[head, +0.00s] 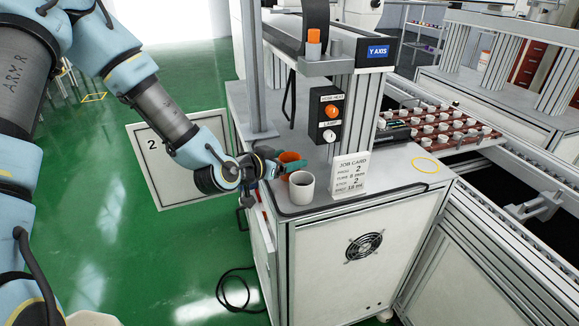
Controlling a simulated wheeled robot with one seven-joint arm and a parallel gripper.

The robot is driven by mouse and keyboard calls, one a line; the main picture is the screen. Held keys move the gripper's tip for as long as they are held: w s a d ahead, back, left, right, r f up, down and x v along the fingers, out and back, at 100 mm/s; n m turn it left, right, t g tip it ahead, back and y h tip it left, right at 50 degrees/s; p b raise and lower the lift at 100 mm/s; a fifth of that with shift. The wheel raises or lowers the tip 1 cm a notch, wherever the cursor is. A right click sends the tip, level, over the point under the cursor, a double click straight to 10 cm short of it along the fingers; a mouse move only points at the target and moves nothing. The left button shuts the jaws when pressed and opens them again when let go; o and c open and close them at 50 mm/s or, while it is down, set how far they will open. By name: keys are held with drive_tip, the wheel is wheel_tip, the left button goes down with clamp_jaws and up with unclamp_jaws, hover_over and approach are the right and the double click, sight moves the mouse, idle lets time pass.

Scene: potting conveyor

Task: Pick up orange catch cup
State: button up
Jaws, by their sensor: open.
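The orange catch cup (291,158) stands on the left end of the grey worktop, behind and slightly left of a white cup (301,187). My gripper (278,166) is at the orange cup's left side, level with it, with its teal fingers open. A finger reaches across the cup's front face. I cannot tell whether the fingers touch the cup, and its lower part is hidden by the finger and the white cup.
A job card (350,174) stands right of the white cup. A switch box (331,117) is mounted on the post behind. A tray of several small cups (440,128) sits on the conveyor.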

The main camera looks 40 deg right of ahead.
sight(296, 157)
drive_tip(key=shift+p+x, duration=0.5)
drive_tip(key=shift+x, duration=1.45)
drive_tip(key=c, duration=1)
